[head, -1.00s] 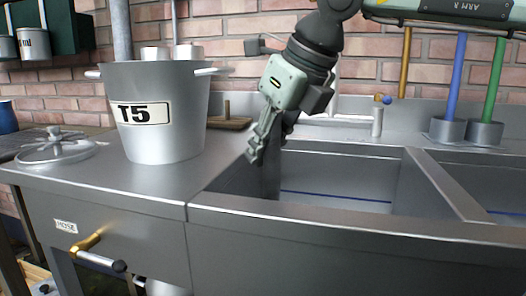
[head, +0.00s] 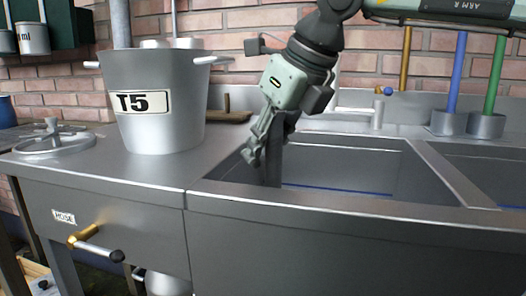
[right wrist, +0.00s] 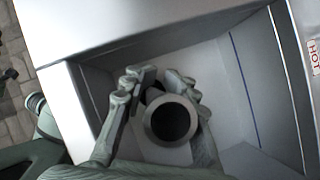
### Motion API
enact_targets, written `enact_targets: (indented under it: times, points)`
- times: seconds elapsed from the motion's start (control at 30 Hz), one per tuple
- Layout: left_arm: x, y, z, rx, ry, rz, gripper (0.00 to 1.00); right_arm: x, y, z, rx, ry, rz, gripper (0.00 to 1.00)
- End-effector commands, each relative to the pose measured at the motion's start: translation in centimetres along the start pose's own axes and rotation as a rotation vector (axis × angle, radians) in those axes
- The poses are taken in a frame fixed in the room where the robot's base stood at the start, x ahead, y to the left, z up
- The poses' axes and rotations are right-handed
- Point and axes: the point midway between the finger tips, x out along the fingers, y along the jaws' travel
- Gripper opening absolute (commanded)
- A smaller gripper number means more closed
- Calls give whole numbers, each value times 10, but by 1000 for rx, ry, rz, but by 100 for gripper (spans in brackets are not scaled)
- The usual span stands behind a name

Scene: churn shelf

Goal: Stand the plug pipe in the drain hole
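The plug pipe (head: 273,164) is a dark grey tube, roughly upright inside the left sink basin (head: 345,165), near its left side. My right gripper (head: 262,152) is around the pipe from above, its fingers closed against the sides. In the right wrist view the pipe's round open top (right wrist: 170,122) sits between the fingers of the right gripper (right wrist: 155,80). A small dark patch shows just beyond the rim; I cannot tell if it is the drain hole or the pipe's shaft. The pipe's lower end is hidden by the sink's front rim. My left gripper is out of view.
A metal pot marked T5 (head: 165,128) and a lid (head: 54,140) stand on the counter to the left. A tap (head: 377,112) is behind the basin. A divider (head: 452,172) separates the second basin. Blue and green handled tools (head: 486,124) stand at the back right.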

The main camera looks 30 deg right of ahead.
Motion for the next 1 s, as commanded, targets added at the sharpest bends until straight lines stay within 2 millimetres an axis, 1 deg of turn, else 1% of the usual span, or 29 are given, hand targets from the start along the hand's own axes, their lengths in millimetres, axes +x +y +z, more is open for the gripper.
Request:
enact_targets:
  times: [0.03,0.1,0.13,0.37,0.47,0.57,0.67,0.8,1.0]
  points:
    - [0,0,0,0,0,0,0,0,0,0,0,0,0,35]
    - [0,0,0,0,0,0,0,0,0,0,0,0,0,43]
    - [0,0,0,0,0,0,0,0,0,0,0,0,0,44]
    - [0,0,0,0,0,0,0,0,0,-1,0,3,0,44]
    - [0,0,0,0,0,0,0,-3,0,0,0,1,0,44]
    - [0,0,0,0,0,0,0,-15,0,1,0,-2,-2,44]
    - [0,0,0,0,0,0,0,-34,0,1,1,-5,-2,44]
    - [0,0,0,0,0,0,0,-66,0,2,1,-6,-2,44]
    - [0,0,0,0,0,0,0,-102,0,0,1,-2,-2,44]
